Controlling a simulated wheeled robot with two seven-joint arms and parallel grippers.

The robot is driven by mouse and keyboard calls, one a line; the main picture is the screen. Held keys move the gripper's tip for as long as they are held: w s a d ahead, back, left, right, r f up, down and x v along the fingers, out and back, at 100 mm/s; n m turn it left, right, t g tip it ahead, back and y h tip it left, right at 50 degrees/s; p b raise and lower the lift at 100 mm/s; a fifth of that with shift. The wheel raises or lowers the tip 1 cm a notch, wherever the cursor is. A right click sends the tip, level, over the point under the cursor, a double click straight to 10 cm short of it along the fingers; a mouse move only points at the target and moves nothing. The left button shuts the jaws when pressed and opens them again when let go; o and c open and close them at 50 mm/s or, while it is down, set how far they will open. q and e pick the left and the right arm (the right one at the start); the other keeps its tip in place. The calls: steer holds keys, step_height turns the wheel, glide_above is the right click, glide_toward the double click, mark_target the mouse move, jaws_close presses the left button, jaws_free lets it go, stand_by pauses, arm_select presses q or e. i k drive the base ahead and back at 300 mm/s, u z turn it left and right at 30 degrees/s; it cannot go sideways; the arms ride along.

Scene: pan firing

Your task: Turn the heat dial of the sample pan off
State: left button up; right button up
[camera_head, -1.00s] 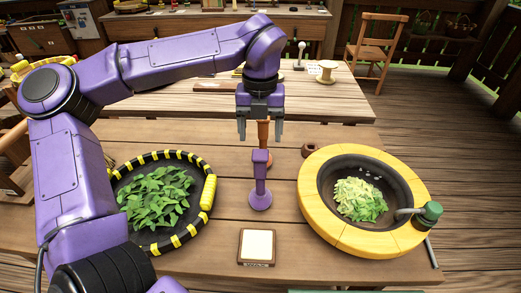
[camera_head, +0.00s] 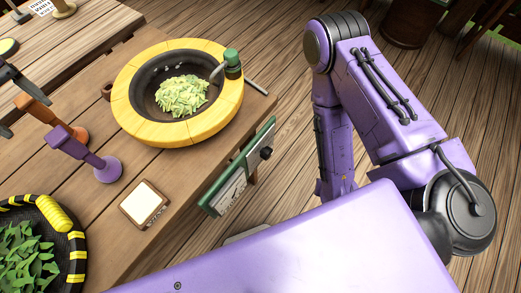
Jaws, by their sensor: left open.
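The sample pan (camera_head: 130,110), a dark bowl in a thick yellow ring, holds pale green leaves (camera_head: 183,96) on the table. A green-framed panel (camera_head: 228,184) hangs at the table's front edge, with a dark round dial (camera_head: 266,153) near its right end. I cannot read the dial's setting. My left gripper (camera_head: 8,104) is partly cut off at the left edge, open, its dark fingers near the top of an orange-handled tool, well left of the dial. My right arm (camera_head: 335,140) hangs at the right; its gripper does not show.
An orange-handled tool (camera_head: 38,109) and a purple one (camera_head: 78,147) stand on the table. A small framed white tile (camera_head: 144,204) lies nearer. A black-and-yellow tray of dark leaves (camera_head: 76,266) is at lower left. Floor right of the panel is clear up to my right arm.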

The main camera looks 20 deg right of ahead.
mark_target(266, 152)
steer(key=z, duration=0.8)
